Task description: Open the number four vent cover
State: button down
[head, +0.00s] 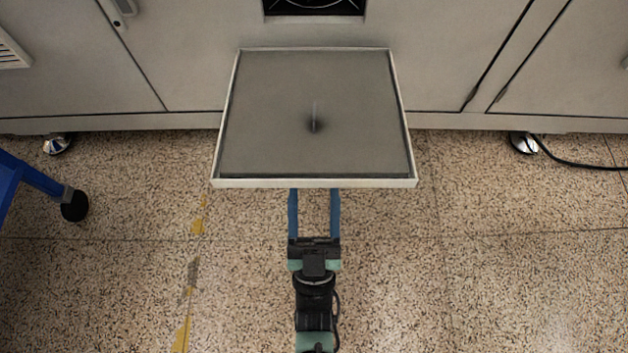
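A square grey panel with a raised pale rim, seemingly the vent cover (270,110), stands out from the cabinet front in the middle of the head view. A small pin-like mark shows near its centre. No number is visible on it. Above it is a dark opening with a fan grille (313,5), cut off by the top edge. My gripper (314,196) is at the panel's near edge, its two blue fingers wide apart. The fingertips pass out of sight at the panel's near rim, so any contact there is hidden.
The grey cabinet (180,60) spans the back, on metal feet (523,143). A black cable (585,164) lies on the right. A blue cart frame with a caster (74,204) stands at the left. The speckled floor is clear on both sides of my arm.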

jog(key=shift+w+f, duration=0.15)
jog(key=shift+f, duration=0.25)
jog(key=shift+c, duration=0.8)
grip_release()
jog(key=shift+r, duration=0.1)
jog(key=p+v, duration=0.1)
jog(key=v, duration=1.2)
